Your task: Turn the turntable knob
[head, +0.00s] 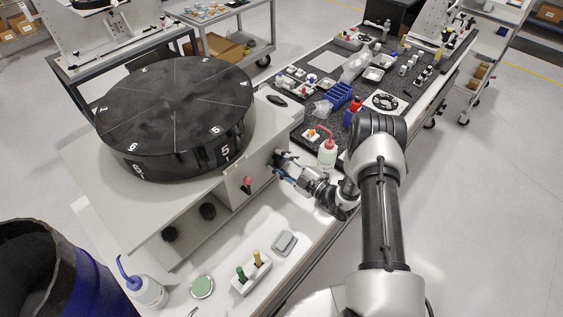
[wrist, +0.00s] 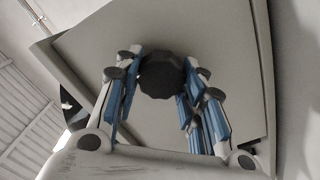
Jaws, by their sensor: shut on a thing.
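The turntable (head: 178,105) is a large black numbered disc on top of a pale grey box. In the wrist view, a dark faceted knob (wrist: 161,74) stands out from a grey panel. My gripper (wrist: 158,90) has its blue-padded fingers on both sides of this knob and is shut on it. In the head view, my gripper (head: 281,164) is at the right end of the grey box, and the held knob is mostly hidden there.
A red-tipped lever (head: 247,182) is on the box near my gripper. A red-capped wash bottle (head: 327,152) stands behind my wrist. Another wash bottle (head: 145,288), a green-lidded tin (head: 202,287) and a small holder (head: 251,276) are in front. A dark speckled bench (head: 310,75) holds many small items.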

